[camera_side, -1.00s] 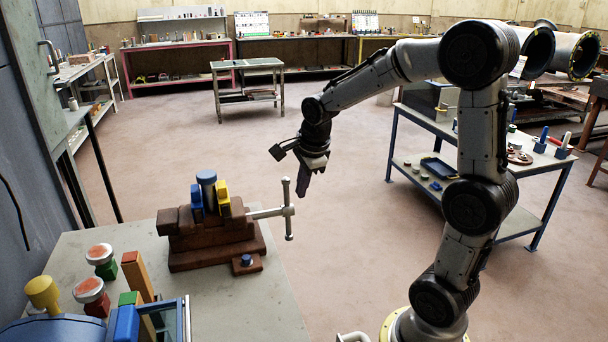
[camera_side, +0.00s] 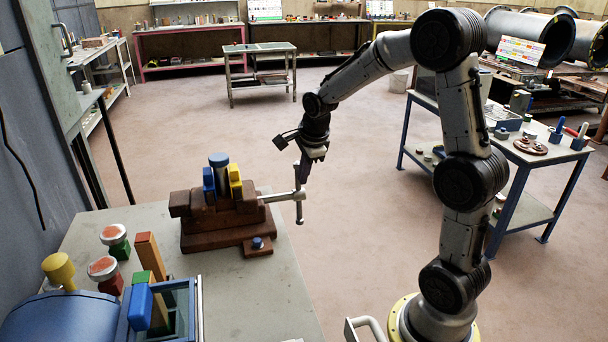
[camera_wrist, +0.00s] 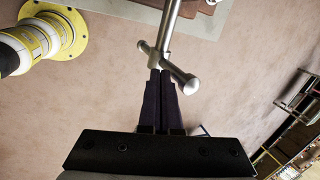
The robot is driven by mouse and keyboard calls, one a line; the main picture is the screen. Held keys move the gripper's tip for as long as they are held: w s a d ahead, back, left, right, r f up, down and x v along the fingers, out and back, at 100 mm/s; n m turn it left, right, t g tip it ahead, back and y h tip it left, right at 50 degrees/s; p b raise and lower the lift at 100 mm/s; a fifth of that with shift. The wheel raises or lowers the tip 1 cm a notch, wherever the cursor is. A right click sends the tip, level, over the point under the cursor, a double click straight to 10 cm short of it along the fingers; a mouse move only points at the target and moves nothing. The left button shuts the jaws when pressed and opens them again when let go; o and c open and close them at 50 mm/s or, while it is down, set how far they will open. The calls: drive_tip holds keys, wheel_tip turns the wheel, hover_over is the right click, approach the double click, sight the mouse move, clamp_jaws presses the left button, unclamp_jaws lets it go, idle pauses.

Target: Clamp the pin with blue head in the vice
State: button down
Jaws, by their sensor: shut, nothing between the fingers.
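The vice (camera_side: 215,240) is reddish brown and stands on the grey worktop. A pin with a round blue head (camera_side: 219,160) stands upright between its blue pad (camera_side: 208,181) and yellow pad (camera_side: 235,178); its lower part is hidden, and I cannot tell how tightly it is held. The silver vice handle (camera_side: 299,207) sticks out to the right and also shows in the wrist view (camera_wrist: 182,79). My gripper (camera_side: 303,178) is shut and empty beside the upper part of the handle's crossbar. In the wrist view its dark fingertips (camera_wrist: 160,74) are right at the crossbar; contact is unclear.
Coloured blocks and round-topped pieces (camera_side: 110,255) and a blue box (camera_side: 60,318) crowd the worktop's near left. A blue-framed cart (camera_side: 525,180) stands at right. The floor (camera_side: 345,230) beyond the worktop is clear.

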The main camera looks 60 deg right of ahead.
drive_tip(key=shift+w+d+r+g+y, duration=0.1)
drive_tip(key=shift+w+d+g+y, duration=0.2)
drive_tip(key=shift+w+g, duration=0.1)
drive_tip(key=shift+w+d+g+y, duration=0.5)
drive_tip(key=shift+d+g+y, duration=0.1)
drive_tip(key=shift+g+y, duration=0.1)
drive_tip(key=w+d+g+y, duration=0.2)
drive_tip(key=g+y, duration=0.1)
drive_tip(key=shift+f, duration=0.3)
drive_tip(key=shift+w+d+f, duration=0.55)
drive_tip(key=shift+w+d, duration=0.25)
drive_tip(key=shift+w+f, duration=0.1)
drive_tip(key=shift+d, duration=0.1)
drive_tip(key=v, duration=0.7)
drive_tip(key=shift+r, duration=0.25)
idle(1.1)
